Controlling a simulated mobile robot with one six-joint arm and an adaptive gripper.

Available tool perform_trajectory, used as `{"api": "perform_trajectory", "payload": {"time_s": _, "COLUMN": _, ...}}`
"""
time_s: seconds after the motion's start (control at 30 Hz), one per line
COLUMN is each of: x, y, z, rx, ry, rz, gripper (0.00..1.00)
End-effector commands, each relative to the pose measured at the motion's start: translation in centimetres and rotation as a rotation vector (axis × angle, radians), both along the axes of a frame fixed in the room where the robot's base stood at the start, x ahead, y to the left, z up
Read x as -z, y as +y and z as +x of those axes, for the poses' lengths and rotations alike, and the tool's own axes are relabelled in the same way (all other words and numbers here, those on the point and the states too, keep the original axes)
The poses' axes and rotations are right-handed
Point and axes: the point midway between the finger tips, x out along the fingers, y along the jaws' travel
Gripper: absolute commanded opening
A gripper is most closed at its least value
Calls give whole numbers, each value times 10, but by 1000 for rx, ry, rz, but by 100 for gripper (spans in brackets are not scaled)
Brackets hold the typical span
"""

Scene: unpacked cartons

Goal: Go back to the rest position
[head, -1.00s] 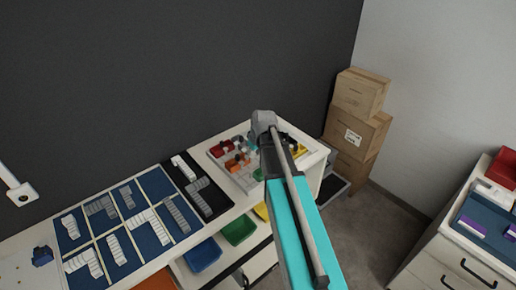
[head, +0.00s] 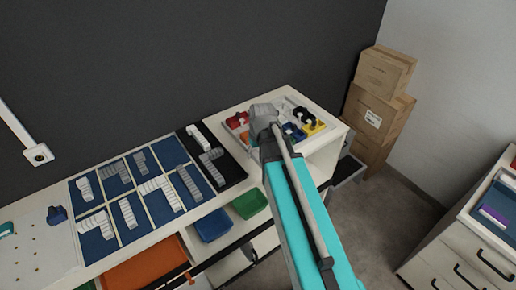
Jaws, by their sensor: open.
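My arm, with a turquoise link and a grey joint at its far end, reaches up from the bottom over the right end of the bench in the head view. My gripper cannot be made out; it is hidden behind the arm or outside the picture. A white tray (head: 318,133) with red, blue, yellow and black pieces lies at the bench's right end. The arm covers part of this tray.
A blue divided board (head: 105,195) with grey stepped pieces and a black tray (head: 229,166) lie along the bench. Blue (head: 213,226) and green (head: 250,202) bins sit below. Cartons (head: 376,109) are stacked behind right. A drawer cabinet (head: 450,255) stands right, with open floor between.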

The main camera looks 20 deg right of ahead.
Motion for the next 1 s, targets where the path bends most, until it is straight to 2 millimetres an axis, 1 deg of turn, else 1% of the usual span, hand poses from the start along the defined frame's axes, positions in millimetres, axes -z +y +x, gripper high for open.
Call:
{"api": "perform_trajectory", "payload": {"time_s": 0.4, "x": 1, "y": 2, "z": -2, "rx": 2, "ry": 3, "rz": -1, "gripper": 57}}
{"api": "perform_trajectory", "payload": {"time_s": 0.53, "x": 1, "y": 7, "z": -8, "rx": 6, "ry": 12, "rz": -4, "gripper": 57}}
{"api": "perform_trajectory", "payload": {"time_s": 0.67, "x": 2, "y": 21, "z": -26, "rx": 24, "ry": 39, "rz": -14, "gripper": 57}}
{"api": "perform_trajectory", "payload": {"time_s": 0.8, "x": 2, "y": 40, "z": -53, "rx": 57, "ry": 79, "rz": -34, "gripper": 57}}
{"api": "perform_trajectory", "payload": {"time_s": 0.9, "x": 2, "y": 51, "z": -70, "rx": 81, "ry": 105, "rz": -49, "gripper": 57}}
{"api": "perform_trajectory", "payload": {"time_s": 1.0, "x": 3, "y": 59, "z": -80, "rx": 99, "ry": 121, "rz": -61, "gripper": 57}}
